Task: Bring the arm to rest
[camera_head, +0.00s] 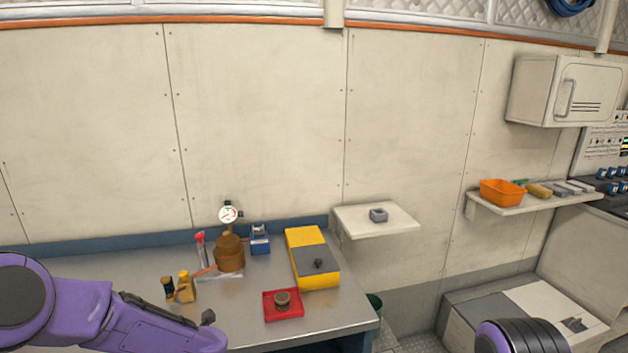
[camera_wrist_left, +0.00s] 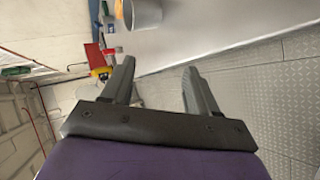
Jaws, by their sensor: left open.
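My left arm comes in from the left in the head view, low in front of the workbench (camera_head: 130,262). Grey floor plating and the edge of a light surface show beyond the fingers. A purple link of my right arm shows at the bottom right of the head view; its gripper is out of view.
On the workbench stand a brown pot with a gauge (camera_head: 229,252), small brass bottles (camera_head: 185,288), a blue block (camera_head: 260,240), a yellow box (camera_head: 305,245) and a red tray (camera_head: 268,310). A wall shelf (camera_head: 395,222) holds a grey block. An orange bin (camera_head: 502,193) sits farther right.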

